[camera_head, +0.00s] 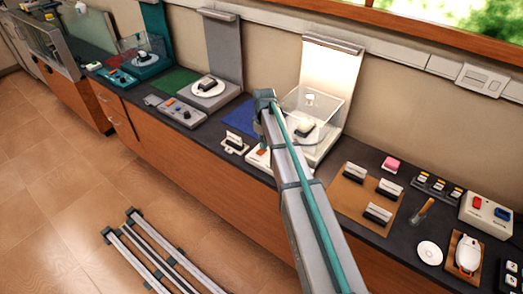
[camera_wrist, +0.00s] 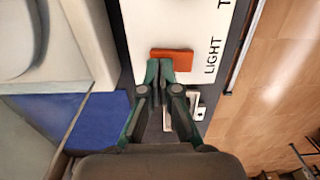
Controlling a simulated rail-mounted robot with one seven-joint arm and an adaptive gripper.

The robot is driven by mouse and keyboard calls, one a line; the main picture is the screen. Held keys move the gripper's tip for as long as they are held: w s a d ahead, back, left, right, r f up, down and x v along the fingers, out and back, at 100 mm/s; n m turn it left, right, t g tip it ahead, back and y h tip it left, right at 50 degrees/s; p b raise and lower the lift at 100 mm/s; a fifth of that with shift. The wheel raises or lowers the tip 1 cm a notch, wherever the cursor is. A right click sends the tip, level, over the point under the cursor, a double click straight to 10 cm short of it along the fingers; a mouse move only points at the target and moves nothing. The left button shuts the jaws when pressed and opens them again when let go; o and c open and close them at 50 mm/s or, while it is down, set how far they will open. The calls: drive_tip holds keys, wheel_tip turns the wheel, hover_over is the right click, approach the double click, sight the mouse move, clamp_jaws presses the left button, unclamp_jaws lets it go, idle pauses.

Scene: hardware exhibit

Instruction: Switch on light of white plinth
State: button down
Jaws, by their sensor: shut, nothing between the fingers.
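The white plinth (camera_head: 325,146) stands against the wall right of my arm, with a clear cover and a tall back panel (camera_head: 330,75) that looks bright and warm. Its white control box (camera_head: 253,160) is partly hidden by my arm. In the wrist view the box (camera_wrist: 185,20) carries the word LIGHT beside an orange-red rocker switch (camera_wrist: 172,60). My gripper (camera_wrist: 159,66) is shut and empty, its fingertips at the near edge of that switch. I cannot tell whether they touch it. The gripper is hidden in the head view.
A small white card holder (camera_head: 235,142) stands left of the control box; a blue mat (camera_head: 238,118) lies behind it. Left are grey (camera_head: 210,98) and teal plinths (camera_head: 140,70). Right are a brown board with black-based holders (camera_head: 350,190) and a switch box (camera_head: 487,213).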

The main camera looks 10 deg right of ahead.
drive_tip(key=shift+r+p, duration=1.55)
drive_tip(key=shift+r, duration=1.5)
